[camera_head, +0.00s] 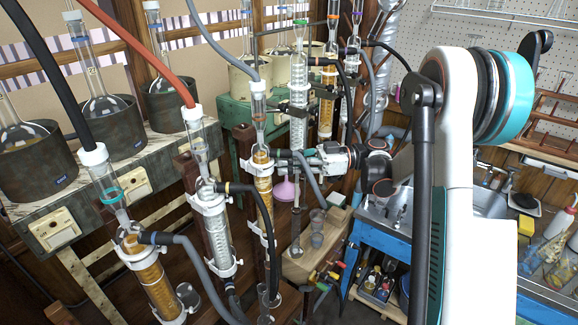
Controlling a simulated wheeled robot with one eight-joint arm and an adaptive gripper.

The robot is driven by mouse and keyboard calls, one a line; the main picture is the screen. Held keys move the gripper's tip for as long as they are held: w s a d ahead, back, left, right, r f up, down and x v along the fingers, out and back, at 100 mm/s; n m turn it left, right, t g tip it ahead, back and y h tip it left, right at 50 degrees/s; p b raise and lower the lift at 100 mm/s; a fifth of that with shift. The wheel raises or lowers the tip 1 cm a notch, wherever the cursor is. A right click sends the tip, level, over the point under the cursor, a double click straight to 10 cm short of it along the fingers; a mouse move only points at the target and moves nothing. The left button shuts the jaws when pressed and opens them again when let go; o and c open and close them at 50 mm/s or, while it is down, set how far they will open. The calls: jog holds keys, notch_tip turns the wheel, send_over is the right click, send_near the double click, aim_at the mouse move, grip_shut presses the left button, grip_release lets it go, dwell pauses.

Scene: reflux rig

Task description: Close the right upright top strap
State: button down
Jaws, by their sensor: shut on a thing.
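The right upright (243,150) is a dark wooden post in the middle of the head view. An amber glass column (263,188) stands upright against it. The white top strap (263,157) sits around the upper part of this column, partly hidden by my gripper. My gripper (284,154) reaches in from the right, with its fingertips at the strap's right side. It is shut on the strap there. The exact contact is small, and I cannot tell whether the strap's ends meet.
Other strapped columns stand left, including a clear one (217,235) and a tilted amber one (152,275). Hoses hang around them, including a grey hose (312,180) just below my gripper. Heating mantles (111,128) with flasks stand upper left. A blue bench (385,235) is at right.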

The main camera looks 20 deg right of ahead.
jog(key=shift+r, duration=0.1)
jog(key=c, duration=1.6)
grip_release()
jog(key=shift+c, duration=0.2)
jog(key=shift+d, duration=0.15)
jog(key=s+d, duration=0.1)
jog(key=d, duration=1)
jog(key=shift+s+d, duration=0.3)
